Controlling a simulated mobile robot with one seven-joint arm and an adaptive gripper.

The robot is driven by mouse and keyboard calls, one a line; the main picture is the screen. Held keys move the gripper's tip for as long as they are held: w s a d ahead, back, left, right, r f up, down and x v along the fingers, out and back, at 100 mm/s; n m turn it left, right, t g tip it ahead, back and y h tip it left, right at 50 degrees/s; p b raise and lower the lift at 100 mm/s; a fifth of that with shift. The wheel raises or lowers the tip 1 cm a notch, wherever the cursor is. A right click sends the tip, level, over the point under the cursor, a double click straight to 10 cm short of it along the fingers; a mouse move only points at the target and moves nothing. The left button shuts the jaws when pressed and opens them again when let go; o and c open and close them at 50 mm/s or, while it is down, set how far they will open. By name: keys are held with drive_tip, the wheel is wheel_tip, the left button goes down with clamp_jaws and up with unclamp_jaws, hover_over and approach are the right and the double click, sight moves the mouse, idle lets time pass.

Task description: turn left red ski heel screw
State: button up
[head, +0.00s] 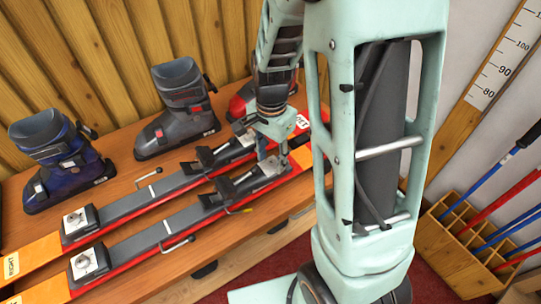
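Two red-and-orange skis lie side by side on the wooden bench, a nearer one (150,246) and a farther one (155,194). Each carries a long dark binding plate with a silver fitting at the left end, on the nearer ski (88,263) and the farther ski (77,220). Dark binding parts sit toward the right, on the nearer ski (228,191) and farther ski (212,157). My gripper (273,158) points down at the right end of the bindings, close to the nearer ski's end fitting. Its fingers are small and partly merged with the fitting; contact and opening are unclear. No heel screw can be made out.
A blue boot (60,165) and a grey boot (178,112) stand behind the skis. A red-and-dark boot (243,100) is partly hidden by my arm. A wooden rack (450,245) with poles stands at right. Thin metal levers (177,243) stick out beside the skis.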

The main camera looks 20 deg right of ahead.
clamp_jaws()
idle(0.3)
drive_tip(key=n, duration=1.1)
drive_tip(key=shift+n, duration=0.4)
idle(0.5)
unclamp_jaws()
